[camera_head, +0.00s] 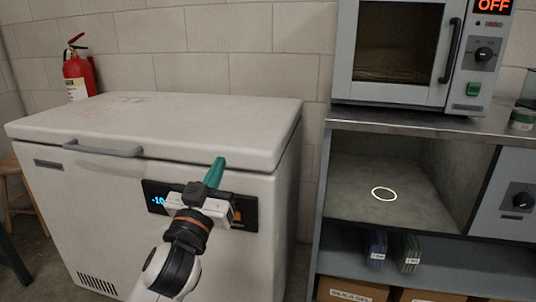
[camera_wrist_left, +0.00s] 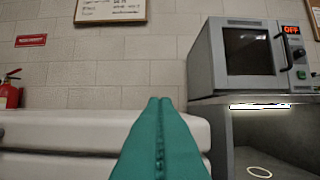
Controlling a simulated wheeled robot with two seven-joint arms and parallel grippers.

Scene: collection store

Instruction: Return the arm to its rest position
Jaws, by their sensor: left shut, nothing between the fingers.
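My left gripper (camera_head: 217,163) is in front of the white chest freezer (camera_head: 85,205), near the right end of its front face. Its teal fingers are shut with nothing between them and point up and away. The fingers also show in the left wrist view (camera_wrist_left: 160,105), pressed together along a seam. My left arm and gripper hide part of the freezer's control panel (camera_head: 153,195), where a blue display shows. The freezer lid is closed. I cannot tell how far the fingertips are from the lid edge. My right gripper is not in view.
A grey oven (camera_head: 400,95) reading OFF stands on a metal bench (camera_head: 410,122) at the right. Below is an open bay with a white ring (camera_head: 384,194), and a lower shelf with small packs (camera_head: 410,253) and boxes. A red fire extinguisher (camera_head: 79,68) is behind the freezer. A stool stands left.

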